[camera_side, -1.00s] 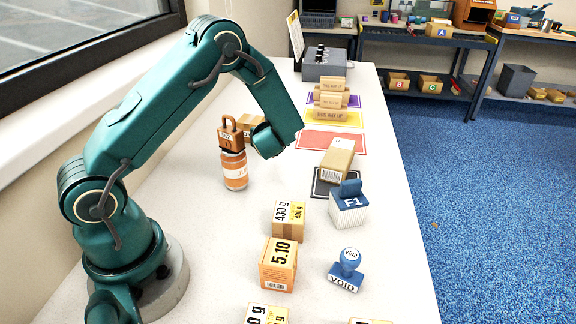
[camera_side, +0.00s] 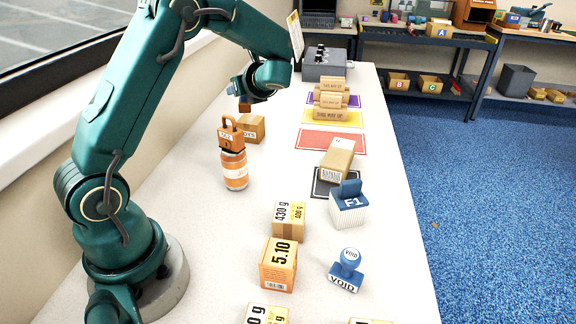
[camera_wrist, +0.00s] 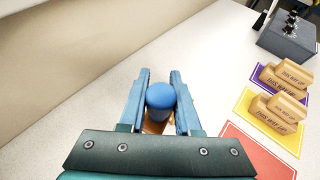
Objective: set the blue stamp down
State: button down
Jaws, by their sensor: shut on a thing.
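In the wrist view a blue stamp (camera_wrist: 160,96) with a rounded knob top sits between the two blue fingers of my gripper (camera_wrist: 159,80), which is shut on it. Its lower part is mostly hidden below the knob. In the side view my gripper (camera_side: 243,97) hangs above the table near the wall, beyond a small brown carton (camera_side: 251,129); what it holds is too small to make out there. Another blue stamp, marked VOID (camera_side: 347,270), stands on the table toward the near right, well away from my gripper.
An orange-and-white bottle (camera_side: 234,170) with a brown padlock (camera_side: 229,136) stands in front of the carton. Red (camera_side: 332,140), yellow (camera_side: 350,124) and purple mats lie to the right, with wooden stamps on the latter two. A grey box (camera_side: 325,66) stands at the back. Several cartons stand nearer.

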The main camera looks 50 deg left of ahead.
jog(key=s+a+f+n+g+h, duration=0.1)
jog(key=s+a+f+n+g, duration=0.1)
jog(key=s+a+n+g, duration=0.5)
jog(key=shift+m, duration=0.4)
jog(key=f, duration=0.3)
jog(key=s+f, duration=0.1)
jog(key=f, duration=0.2)
jog(key=shift+s+d, duration=0.15)
jog(key=shift+d, duration=0.05)
jog(key=shift+f, duration=2.25)
jog(key=shift+f, duration=0.1)
jog(key=c, duration=0.6)
grip_release()
jog(key=shift+d+r, duration=0.2)
jog(key=v, duration=1.1)
jog(key=shift+w+d+r, duration=0.15)
jog(key=shift+w+d, duration=0.05)
jog(key=shift+w, duration=0.05)
